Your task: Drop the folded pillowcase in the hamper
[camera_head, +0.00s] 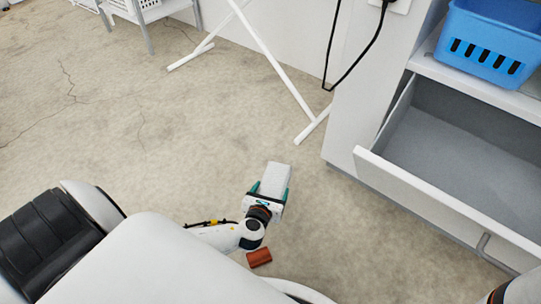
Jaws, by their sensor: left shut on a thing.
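My left gripper (269,191) is in the lower middle of the head view, over the bare floor. Its teal-edged fingers are shut on a pale grey-white folded cloth, the folded pillowcase (276,176), which sticks out past the fingertips. The lower part of the cloth is hidden between the fingers. No container that I can surely call the hamper is in view. My right gripper is not in view; only a piece of my arm shows in the bottom right corner.
An open, empty grey drawer (455,165) juts from the white cabinet on the right. A blue slotted basket (490,46) stands on the shelf above it. White crossed legs (272,58) stand at the back. A white basket (150,5) sits on a rack at the top left. The floor at left is clear.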

